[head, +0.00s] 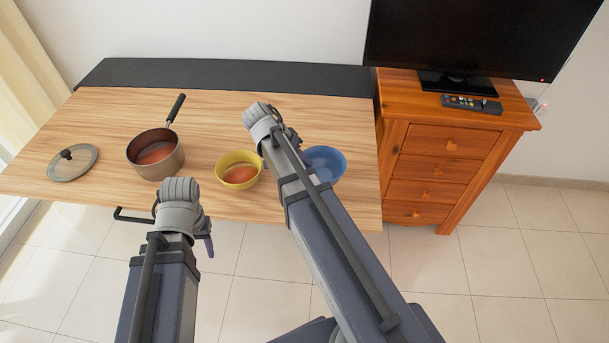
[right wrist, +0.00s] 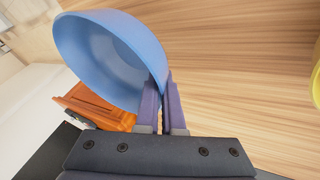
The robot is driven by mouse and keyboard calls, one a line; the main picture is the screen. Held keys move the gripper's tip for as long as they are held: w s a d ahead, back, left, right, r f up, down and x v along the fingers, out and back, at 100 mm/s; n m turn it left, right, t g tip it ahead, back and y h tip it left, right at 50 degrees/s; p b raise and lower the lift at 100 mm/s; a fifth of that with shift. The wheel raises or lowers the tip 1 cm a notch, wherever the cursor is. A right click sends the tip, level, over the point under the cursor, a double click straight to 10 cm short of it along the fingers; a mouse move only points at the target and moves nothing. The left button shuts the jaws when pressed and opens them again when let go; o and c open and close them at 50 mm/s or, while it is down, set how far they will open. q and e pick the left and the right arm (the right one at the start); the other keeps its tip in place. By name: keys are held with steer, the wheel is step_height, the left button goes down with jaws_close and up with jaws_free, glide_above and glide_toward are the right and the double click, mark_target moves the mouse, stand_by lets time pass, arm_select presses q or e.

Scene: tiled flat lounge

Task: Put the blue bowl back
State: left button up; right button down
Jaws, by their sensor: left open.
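The blue bowl (head: 327,161) is at the right end of the wooden table, partly hidden behind my right arm in the head view. In the right wrist view the blue bowl (right wrist: 105,55) fills the upper left, and its rim runs between the two fingers of my right gripper (right wrist: 163,100). These fingers are close together on the rim. I cannot tell whether the bowl touches the table. My left gripper (head: 206,242) is at the table's front edge, below the yellow bowl in the picture; it is open, its fingers mostly hidden, and nothing shows in it.
A yellow bowl (head: 238,177) with red-orange contents stands left of the blue bowl. A pot (head: 143,166) with red contents and a glass lid (head: 85,161) are further left. A wooden drawer cabinet (head: 440,165) with a television (head: 480,35) and a remote (head: 470,102) adjoins the table's right side.

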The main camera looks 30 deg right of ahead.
steer(key=shift+f+b, duration=1.75)
steer(key=shift+f, duration=0.05)
steer(key=shift+f, duration=0.1)
steer(key=shift+f, duration=0.15)
steer(key=c, duration=1)
jaws_free()
steer(key=shift+c, duration=0.2)
steer(key=shift+a+r+p, duration=0.1)
steer(key=shift+r+p, duration=0.3)
steer(key=shift+r, duration=0.2)
steer(key=p+v, duration=0.9)
steer(key=v, duration=0.2)
steer(key=shift+a, duration=0.15)
